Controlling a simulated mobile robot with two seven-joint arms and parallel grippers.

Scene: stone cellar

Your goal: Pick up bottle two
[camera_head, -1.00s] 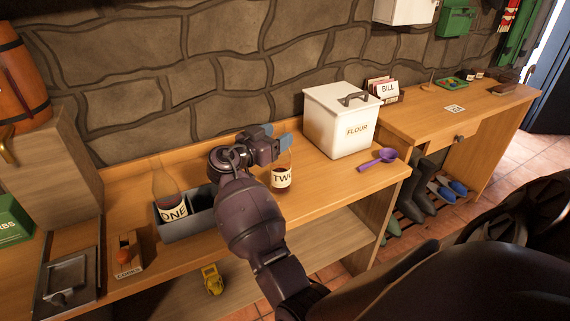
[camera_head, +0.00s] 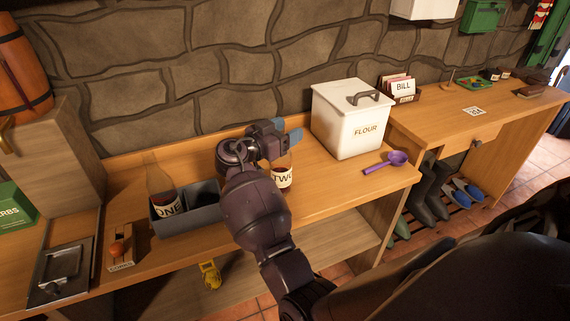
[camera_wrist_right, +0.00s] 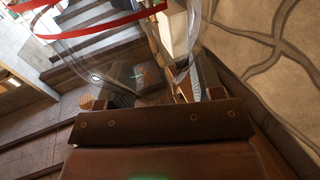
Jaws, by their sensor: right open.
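Bottle two (camera_head: 281,178), clear glass with a dark content and a white "TWO" label, stands upright on the wooden bench. My right gripper (camera_head: 284,137), with blue-grey fingers, is open at the bottle's upper part. The gripper and wrist hide the bottle's neck, and I cannot tell whether the fingers touch it. In the right wrist view, clear glass with red bands (camera_wrist_right: 95,28) fills the area ahead of the gripper. Bottle one (camera_head: 160,188) stands upright in the left compartment of a grey two-part holder (camera_head: 190,222). My left gripper is not in view.
A white flour bin (camera_head: 352,120) stands right of bottle two, with a purple scoop (camera_head: 385,163) in front of it. A small wooden stand (camera_head: 120,250) and a grey metal tray (camera_head: 62,272) lie left of the holder. A stone wall rises behind the bench.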

